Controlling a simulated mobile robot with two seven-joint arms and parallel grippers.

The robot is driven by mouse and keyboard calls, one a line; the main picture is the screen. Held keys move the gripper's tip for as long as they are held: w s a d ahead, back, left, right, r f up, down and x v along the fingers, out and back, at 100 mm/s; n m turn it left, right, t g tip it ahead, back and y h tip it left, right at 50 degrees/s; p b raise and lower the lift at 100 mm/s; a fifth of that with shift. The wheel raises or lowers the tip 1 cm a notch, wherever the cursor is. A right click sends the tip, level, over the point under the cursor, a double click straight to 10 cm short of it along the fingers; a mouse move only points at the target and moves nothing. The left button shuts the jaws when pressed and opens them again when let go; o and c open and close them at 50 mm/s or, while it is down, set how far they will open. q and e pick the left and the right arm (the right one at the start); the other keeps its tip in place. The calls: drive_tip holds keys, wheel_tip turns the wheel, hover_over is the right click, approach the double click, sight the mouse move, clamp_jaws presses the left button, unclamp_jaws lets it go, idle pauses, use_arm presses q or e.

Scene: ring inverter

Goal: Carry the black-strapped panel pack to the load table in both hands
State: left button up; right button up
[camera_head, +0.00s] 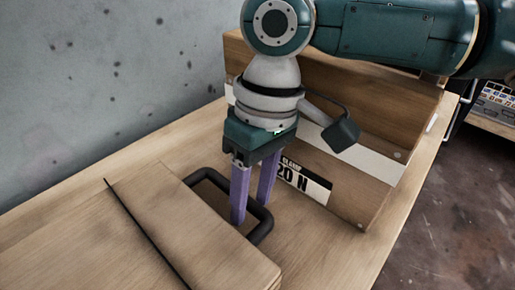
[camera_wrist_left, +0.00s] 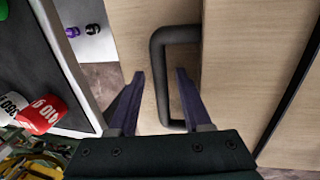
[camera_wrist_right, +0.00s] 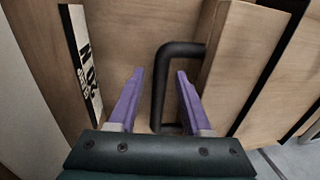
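The panel pack (camera_head: 205,225) is a light wooden slab with a black strap (camera_head: 146,234), lying on a wooden surface. One black handle (camera_head: 262,229) stands out from its near right side. My right gripper (camera_head: 251,209) is open, its purple fingers on either side of that handle's bar, with a gap around it in the right wrist view (camera_wrist_right: 159,72). Another black handle (camera_wrist_left: 157,85) shows in the left wrist view. My left gripper (camera_wrist_left: 160,74) is open there with its fingers on either side of the bar. It is outside the head view.
A grey wall (camera_head: 110,80) is behind. Dark floor (camera_head: 455,215) is at the right.

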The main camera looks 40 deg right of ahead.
drive_tip(key=shift+r, duration=0.4)
use_arm(q)
drive_tip(key=v, duration=1.2)
use_arm(e)
wheel_tip(320, 180, up, 11)
drive_tip(key=d, duration=0.2)
drive_tip(key=shift+w, duration=0.1)
